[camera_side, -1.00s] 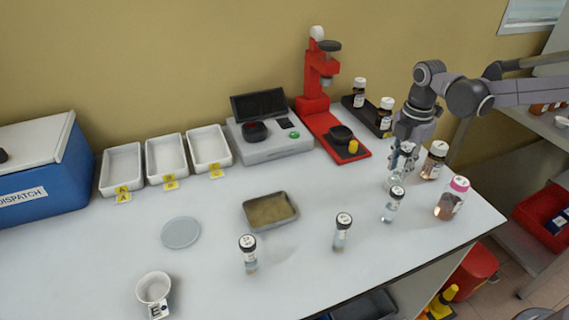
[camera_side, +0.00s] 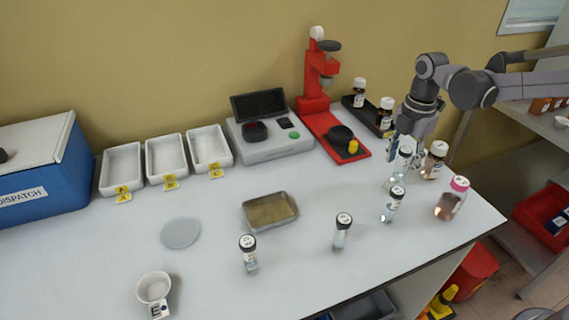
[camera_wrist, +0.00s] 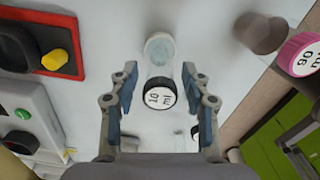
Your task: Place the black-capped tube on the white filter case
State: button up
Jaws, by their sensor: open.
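My gripper (camera_wrist: 160,75) is open. In the wrist view its fingers lie on either side of a black-capped tube (camera_wrist: 158,96) marked 10 ml, with gaps at both sides. In the side view this clear tube (camera_side: 397,174) stands upright at the right of the table, and my gripper (camera_side: 407,153) is around its top. Other black-capped tubes stand at the front: one on the left (camera_side: 249,256), one in the middle (camera_side: 341,233) and one on the right (camera_side: 391,207). A flat, pale round disc (camera_side: 181,233), perhaps the white filter case, lies at left centre.
A pink-capped bottle (camera_side: 452,198) and a brown bottle (camera_side: 434,161) stand close right of my gripper. A red press (camera_side: 318,85), grey instrument (camera_side: 268,145) and white trays (camera_side: 166,157) line the back.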

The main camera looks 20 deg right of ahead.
notch_tip(320, 180, up, 10)
jog(key=shift+r, duration=0.25)
dwell(0.5)
notch_tip(320, 180, down, 12)
jog(key=shift+f, duration=0.2)
jog(key=shift+r, duration=0.15)
dwell(0.4)
notch_tip(320, 180, up, 12)
jog(key=shift+r, duration=0.1)
notch_tip(320, 180, down, 13)
jog(key=shift+r, duration=0.2)
jog(key=r, duration=0.4)
jog(key=shift+s+d+r, duration=0.15)
jog(key=shift+d+r, duration=0.1)
jog(key=shift+r, duration=0.15)
jog(key=shift+s+d+r, duration=0.25)
jog(key=shift+d+r, duration=0.05)
jog(key=shift+d, duration=0.1)
